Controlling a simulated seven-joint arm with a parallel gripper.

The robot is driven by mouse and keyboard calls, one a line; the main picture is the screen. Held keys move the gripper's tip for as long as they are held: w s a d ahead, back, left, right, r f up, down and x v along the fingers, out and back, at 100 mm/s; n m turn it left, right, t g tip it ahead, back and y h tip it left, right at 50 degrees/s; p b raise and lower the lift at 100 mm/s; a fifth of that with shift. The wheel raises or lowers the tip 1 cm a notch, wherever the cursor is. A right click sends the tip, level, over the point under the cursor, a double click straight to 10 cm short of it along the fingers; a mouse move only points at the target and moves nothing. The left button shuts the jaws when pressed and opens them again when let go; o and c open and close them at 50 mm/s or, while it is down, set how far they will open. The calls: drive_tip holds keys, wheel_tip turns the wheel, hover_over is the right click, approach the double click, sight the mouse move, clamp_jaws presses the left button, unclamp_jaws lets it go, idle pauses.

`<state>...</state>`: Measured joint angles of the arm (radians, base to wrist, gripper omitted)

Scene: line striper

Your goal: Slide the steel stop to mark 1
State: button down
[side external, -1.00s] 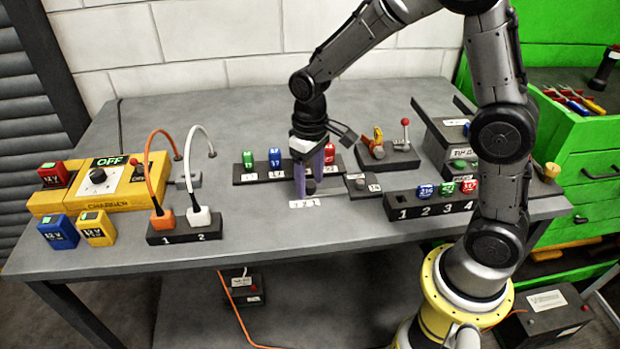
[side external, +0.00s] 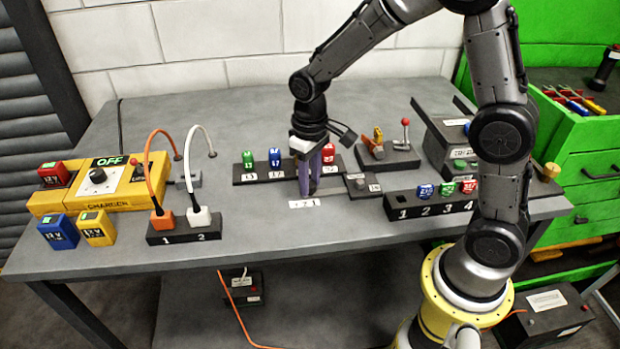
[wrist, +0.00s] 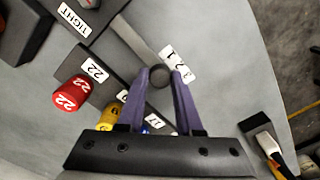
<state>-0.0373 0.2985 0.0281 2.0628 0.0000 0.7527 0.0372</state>
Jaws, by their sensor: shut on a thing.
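The steel stop (wrist: 158,78) is a small round dark-grey knob seen between my fingertips in the wrist view. My gripper (side external: 308,192) has its purple fingers pointing down and is shut on the stop; in the side view the fingers hide it. A thin pale rail (wrist: 128,40) runs from the stop toward a dark block. The white mark label (side external: 304,203) lies in front of the fingers, with 1 at its right end. It also shows in the wrist view (wrist: 176,63). The stop is beside the label, roughly by its middle; the exact mark is hard to tell.
A dark block (side external: 362,186) stands right of my gripper. Behind is a rack with green (side external: 248,160), blue (side external: 275,158) and red (side external: 329,155) pieces. A numbered rack (side external: 403,205) is farther right, and a two-plug block (side external: 184,230) is left. Bench on the near side is clear.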

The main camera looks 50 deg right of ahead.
sight(321, 192)
idle(0.8)
drive_tip(key=shift+s+d, duration=0.85)
drive_tip(key=c, duration=0.6)
unclamp_jaws()
wheel_tip(321, 192, up, 14)
drive_tip(key=shift+f, duration=0.1)
